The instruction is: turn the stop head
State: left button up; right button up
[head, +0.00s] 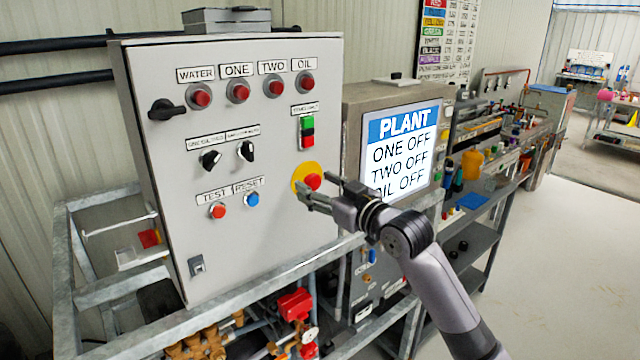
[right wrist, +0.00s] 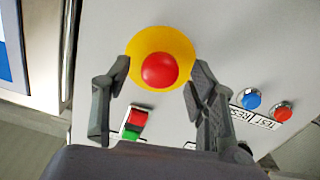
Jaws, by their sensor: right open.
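The stop head (head: 313,182) is a red mushroom button on a round yellow plate (head: 299,172), low on the right side of the grey control panel. In the right wrist view the red head (right wrist: 160,70) lies between and just beyond the two fingertips, with the yellow plate (right wrist: 178,40) behind it. My right gripper (head: 318,192) is open in front of the head. In the right wrist view its fingers (right wrist: 160,78) stand apart on either side of the head, with visible gaps. The gripper partly covers the yellow plate in the head view. My left gripper is not in view.
The grey panel (head: 165,250) also carries red lamps, black selector switches, a green and red button pair (head: 307,131), and red TEST (head: 217,210) and blue RESET (head: 252,199) buttons. A screen (head: 403,150) reading PLANT stands to the right. A metal frame rail (head: 250,285) runs below.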

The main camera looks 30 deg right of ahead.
jog(key=c, duration=1.2)
jog(key=m+p, duration=0.1)
jog(key=p, duration=0.1)
jog(key=m+p, duration=0.1)
jog(key=m, duration=0.1)
jog(key=shift+r+p, duration=0.3)
jog(key=shift+p, duration=0.05)
jog(key=shift+f+m+p, duration=0.15)
jog(key=shift+m+p, duration=0.55)
jog(key=shift+m, duration=0.5)
jog(key=shift+f, duration=0.1)
jog(key=o, duration=1.2)
